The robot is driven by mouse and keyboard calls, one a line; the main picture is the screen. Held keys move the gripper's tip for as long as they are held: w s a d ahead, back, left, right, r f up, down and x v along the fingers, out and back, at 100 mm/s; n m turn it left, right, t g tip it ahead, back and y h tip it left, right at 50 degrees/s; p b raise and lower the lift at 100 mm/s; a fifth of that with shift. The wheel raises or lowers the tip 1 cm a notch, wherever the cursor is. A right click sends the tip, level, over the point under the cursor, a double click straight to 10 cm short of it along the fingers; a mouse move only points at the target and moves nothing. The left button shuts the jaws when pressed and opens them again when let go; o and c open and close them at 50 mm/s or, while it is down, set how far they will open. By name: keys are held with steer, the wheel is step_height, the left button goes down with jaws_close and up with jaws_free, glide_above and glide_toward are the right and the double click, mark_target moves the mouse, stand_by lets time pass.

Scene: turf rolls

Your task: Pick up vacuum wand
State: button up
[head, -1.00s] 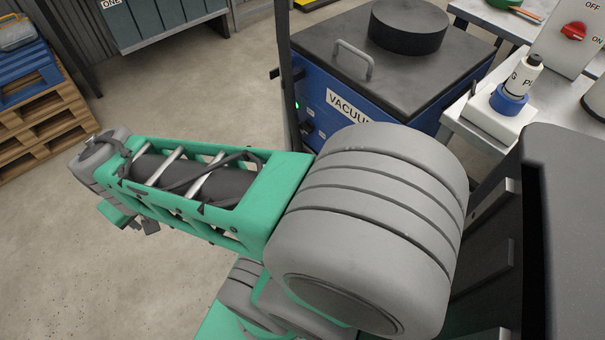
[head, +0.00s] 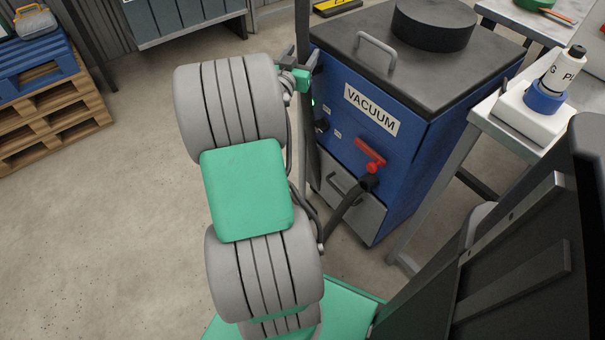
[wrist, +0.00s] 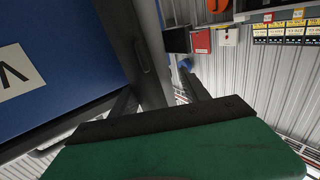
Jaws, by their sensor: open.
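The vacuum wand appears to be the dark upright tube (head: 303,25) at the left front corner of the blue vacuum. In the wrist view a dark tube (wrist: 138,55) runs up beside the vacuum's blue side. My gripper (head: 302,62) is at the tube's upper part, partly hidden by my arm. In the wrist view my gripper (wrist: 160,96) is open, with its two dark fingers spread and the tube's lower end between or just behind them. I cannot tell whether a finger touches the tube.
The blue vacuum (head: 420,150) stands just right of my gripper, with a red-handled valve (head: 370,157) and a hose on its front. A side table (head: 500,125) holds a white bottle (head: 560,80). Pallets (head: 60,110) stand at left. Floor at left is clear.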

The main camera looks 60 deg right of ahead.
steer(key=shift+d, duration=0.45)
steer(key=shift+c, duration=0.4)
jaws_close()
steer(key=shift+r, duration=0.2)
